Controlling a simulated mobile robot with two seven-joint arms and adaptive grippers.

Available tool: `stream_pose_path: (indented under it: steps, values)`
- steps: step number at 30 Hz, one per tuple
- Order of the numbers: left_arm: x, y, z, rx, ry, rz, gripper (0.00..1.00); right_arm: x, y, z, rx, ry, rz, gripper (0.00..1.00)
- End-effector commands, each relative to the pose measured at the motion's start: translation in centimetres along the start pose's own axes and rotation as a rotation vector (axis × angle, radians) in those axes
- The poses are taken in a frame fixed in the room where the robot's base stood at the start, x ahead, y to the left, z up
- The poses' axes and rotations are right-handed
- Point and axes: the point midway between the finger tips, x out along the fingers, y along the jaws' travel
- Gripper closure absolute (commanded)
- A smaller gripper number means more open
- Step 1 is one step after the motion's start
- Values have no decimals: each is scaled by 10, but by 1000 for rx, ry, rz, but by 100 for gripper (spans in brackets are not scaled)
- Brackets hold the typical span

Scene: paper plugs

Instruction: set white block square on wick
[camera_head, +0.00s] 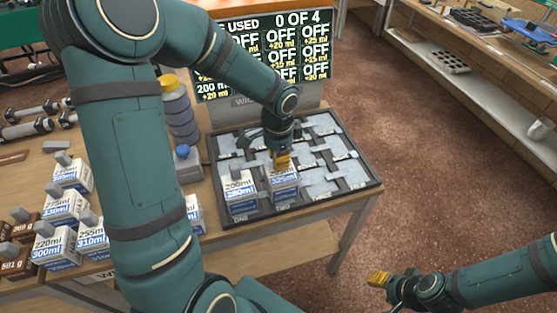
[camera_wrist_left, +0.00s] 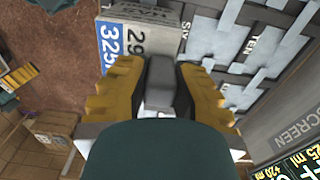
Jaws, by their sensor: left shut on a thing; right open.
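My left gripper (camera_head: 282,160) is shut on the grey knob of a white block (camera_head: 285,183) with a blue band. The block is over the front part of the dark wick tray (camera_head: 362,187), right of another white block (camera_head: 240,191). In the left wrist view, the two yellow fingers (camera_wrist_left: 160,90) sit either side of the grey knob (camera_wrist_left: 161,78); the white block (camera_wrist_left: 140,38) reads 325 on its blue side. I cannot tell whether it touches the tray or is exactly square. My right gripper (camera_head: 379,279) is open and empty, away from the table at lower right.
Several white blocks (camera_head: 64,210) and brown blocks (camera_head: 20,262) with grey knobs stand at the table's left. A bottle (camera_head: 181,112) stands left of the tray. A screen (camera_head: 270,60) reading "0 OF 4" stands behind it. Grey interlocking pads (camera_head: 325,185) cover the tray's right side.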

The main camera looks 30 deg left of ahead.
Motion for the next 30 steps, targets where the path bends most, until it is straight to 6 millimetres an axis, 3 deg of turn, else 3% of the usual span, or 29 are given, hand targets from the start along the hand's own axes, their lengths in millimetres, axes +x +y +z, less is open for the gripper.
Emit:
stream_pose_path:
  steps: [13,14,15,25,30]
  values:
    - [10,0,-1,1,2,-2,100,4,2,2,-1,-3,0,53]
    - [10,0,0,1,1,-1,63,4,1,2,-1,-4,0,53]
    - [10,0,0,1,1,-1,54,3,1,2,-1,-3,0,53]
    - [8,0,0,0,1,-1,54,2,1,1,-1,-3,0,53]
    - [-10,-1,-1,-1,3,-4,54,-3,-1,-1,1,2,0,53]
